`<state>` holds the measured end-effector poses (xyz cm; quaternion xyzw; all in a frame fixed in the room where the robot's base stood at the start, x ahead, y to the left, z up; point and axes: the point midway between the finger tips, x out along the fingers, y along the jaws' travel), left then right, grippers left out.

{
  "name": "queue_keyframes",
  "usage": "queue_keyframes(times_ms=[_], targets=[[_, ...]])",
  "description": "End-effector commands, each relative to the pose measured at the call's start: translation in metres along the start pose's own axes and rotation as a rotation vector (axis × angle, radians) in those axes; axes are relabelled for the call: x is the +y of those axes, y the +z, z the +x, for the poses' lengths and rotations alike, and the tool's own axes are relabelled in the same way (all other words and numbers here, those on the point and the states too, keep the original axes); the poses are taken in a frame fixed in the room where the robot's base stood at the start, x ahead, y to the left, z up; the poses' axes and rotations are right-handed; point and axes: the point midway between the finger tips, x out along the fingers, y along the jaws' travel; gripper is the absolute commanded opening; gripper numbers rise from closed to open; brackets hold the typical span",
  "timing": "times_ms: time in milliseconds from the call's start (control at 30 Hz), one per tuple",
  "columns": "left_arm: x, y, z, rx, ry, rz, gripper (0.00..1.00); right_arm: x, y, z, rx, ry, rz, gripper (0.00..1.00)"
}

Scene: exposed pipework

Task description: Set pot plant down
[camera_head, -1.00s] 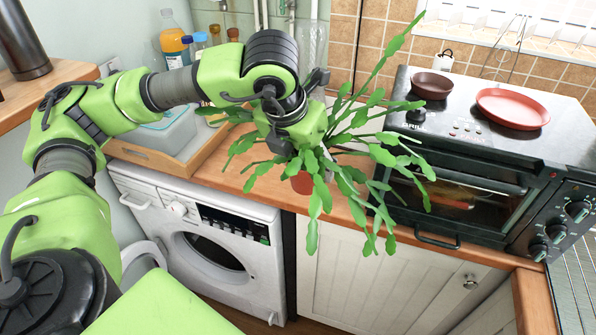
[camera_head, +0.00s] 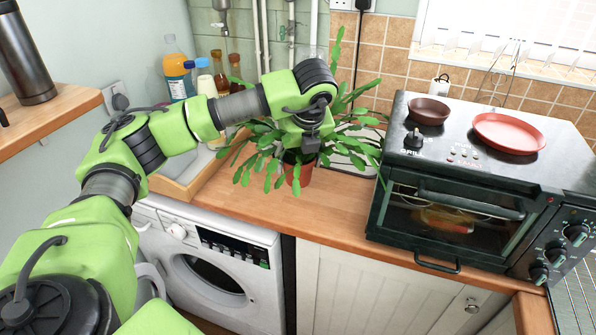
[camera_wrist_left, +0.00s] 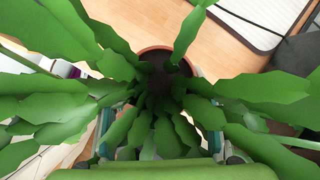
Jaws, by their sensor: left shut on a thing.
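The pot plant has long flat green leaves (camera_head: 262,148) and a reddish-brown pot (camera_head: 301,174). In the head view it is upright at the wooden worktop (camera_head: 300,207), between the tray and the oven. I cannot tell whether the pot's base touches the wood. My left gripper (camera_head: 305,150) is over the plant and shut on it; its fingertips are mostly hidden by leaves. In the left wrist view the pot's rim (camera_wrist_left: 165,50) and dark soil show from above, with leaves hiding much of the gripper. My right gripper is not in view.
A black grill oven (camera_head: 460,185) stands close on the right, with a small brown bowl (camera_head: 428,111) and a red pan (camera_head: 508,133) on top. A wooden tray (camera_head: 190,178) and bottles (camera_head: 176,70) are at the left. The worktop's front strip is bare.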

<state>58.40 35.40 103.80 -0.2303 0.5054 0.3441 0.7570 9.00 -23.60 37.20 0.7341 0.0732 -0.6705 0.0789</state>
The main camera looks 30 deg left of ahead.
Motion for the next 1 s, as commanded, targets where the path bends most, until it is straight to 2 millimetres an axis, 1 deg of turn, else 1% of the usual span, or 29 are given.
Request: queue_keyframes(times_ms=[33,133,200,367,433,500,600,700,1000], targets=[[-0.001,0.004,0.009,0.001,0.003,-0.001,0.23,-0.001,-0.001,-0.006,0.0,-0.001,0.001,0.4],[-0.004,0.009,0.026,0.0,0.001,0.0,0.23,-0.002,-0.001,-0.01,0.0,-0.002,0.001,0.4],[-0.006,0.011,0.034,0.0,0.0,0.0,0.23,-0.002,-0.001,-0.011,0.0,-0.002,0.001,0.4],[-0.007,0.014,0.045,0.001,-0.001,0.001,0.23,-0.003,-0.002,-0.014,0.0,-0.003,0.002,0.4],[-0.008,0.016,0.055,0.0,0.001,0.0,0.23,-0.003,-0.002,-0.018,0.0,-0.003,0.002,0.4],[-0.007,0.011,0.063,0.001,0.002,0.003,0.23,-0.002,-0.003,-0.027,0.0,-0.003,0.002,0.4],[-0.008,0.006,0.074,0.001,0.001,0.002,0.23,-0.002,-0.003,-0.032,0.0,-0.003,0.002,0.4],[-0.009,0.004,0.08,-0.001,-0.003,0.001,0.23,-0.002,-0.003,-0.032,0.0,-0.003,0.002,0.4],[-0.009,0.003,0.084,-0.001,-0.003,0.001,0.23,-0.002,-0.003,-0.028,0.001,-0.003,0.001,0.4]])
